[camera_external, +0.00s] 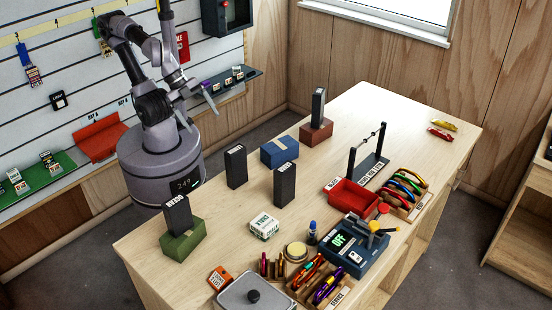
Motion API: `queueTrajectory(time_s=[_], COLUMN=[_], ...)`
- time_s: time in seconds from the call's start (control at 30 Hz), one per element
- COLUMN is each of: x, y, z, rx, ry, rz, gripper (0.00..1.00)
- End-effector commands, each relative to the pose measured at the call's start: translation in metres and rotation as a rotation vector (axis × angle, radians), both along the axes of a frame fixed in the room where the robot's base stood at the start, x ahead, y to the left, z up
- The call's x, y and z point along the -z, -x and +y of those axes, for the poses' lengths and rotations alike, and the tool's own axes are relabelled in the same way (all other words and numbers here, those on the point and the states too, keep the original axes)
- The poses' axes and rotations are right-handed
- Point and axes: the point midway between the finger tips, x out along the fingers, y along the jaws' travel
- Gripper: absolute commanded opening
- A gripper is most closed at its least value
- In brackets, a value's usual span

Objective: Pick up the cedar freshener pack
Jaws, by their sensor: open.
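A small white box with green markings (264,227) lies on the near middle of the wooden table. It may be the cedar freshener pack, but its print is too small to read surely. Similar small white packs (15,181) stand on the green wall shelf at the left. My gripper (201,117) is open and empty, with its fingers spread and pointing down. It is in front of the wall shelving, behind and to the left of the table, well away from the white box.
Black upright blocks (236,167) stand on the table, one in a green base (182,240) and one in a red-brown base (316,133). A blue box (279,151), red tray (352,197), blue scale (352,250) and grey lidded tin (254,296) are also there. The far table is mostly clear.

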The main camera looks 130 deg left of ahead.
Motion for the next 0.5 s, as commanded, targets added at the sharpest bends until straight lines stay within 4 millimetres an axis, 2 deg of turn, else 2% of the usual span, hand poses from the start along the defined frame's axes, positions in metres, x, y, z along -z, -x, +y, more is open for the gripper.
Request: queueTrajectory(time_s=[0.07, 0.2, 0.5], x=[0.0000, 0.0000, -0.0037], y=[0.0000, 0.0000, -0.0023], z=[0.0000, 0.0000, 0.0001], rx=[0.000, 0.000, -0.013], ry=[0.000, 0.000, 0.008], rz=[0.000, 0.000, 0.002], gripper=[0.83, 0.57, 0.57])
